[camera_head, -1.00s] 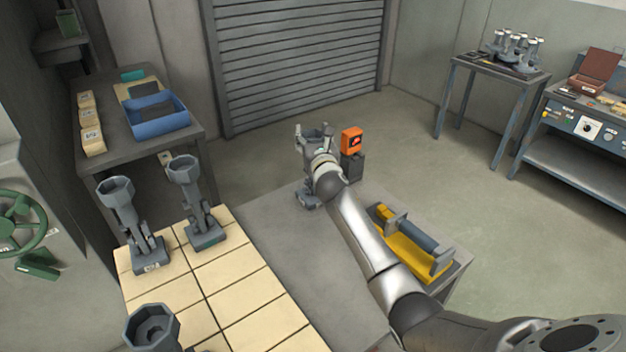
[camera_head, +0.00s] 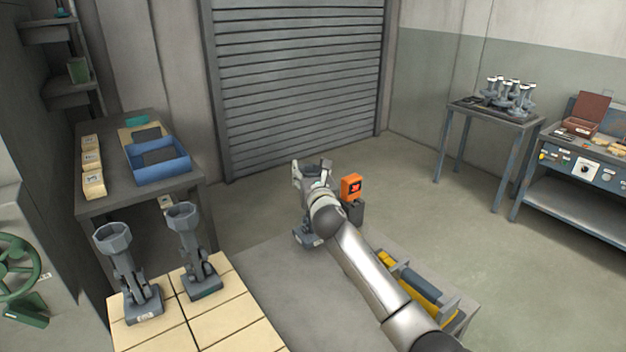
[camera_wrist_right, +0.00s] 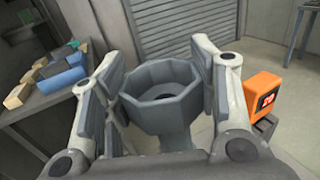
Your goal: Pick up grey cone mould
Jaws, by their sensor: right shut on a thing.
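The grey cone mould (camera_head: 311,177) stands at the far end of the grey table, with a many-sided cup on top and a base (camera_head: 304,238) low on the tabletop. My right gripper (camera_head: 313,170) is shut on its cup. In the right wrist view the cup (camera_wrist_right: 160,92) sits between the two fingers (camera_wrist_right: 160,100), its hollow facing up. My arm and gripper hide part of the mould's middle. I cannot tell whether its base touches the table. My left gripper is not in view.
Two similar grey moulds (camera_head: 123,275) (camera_head: 191,250) stand on cream tiles (camera_head: 238,305) at left. An orange device (camera_head: 351,186) stands close right of the held mould. A yellow cradle (camera_head: 408,283) lies under my arm. A blue bin (camera_head: 160,172) is on the left table.

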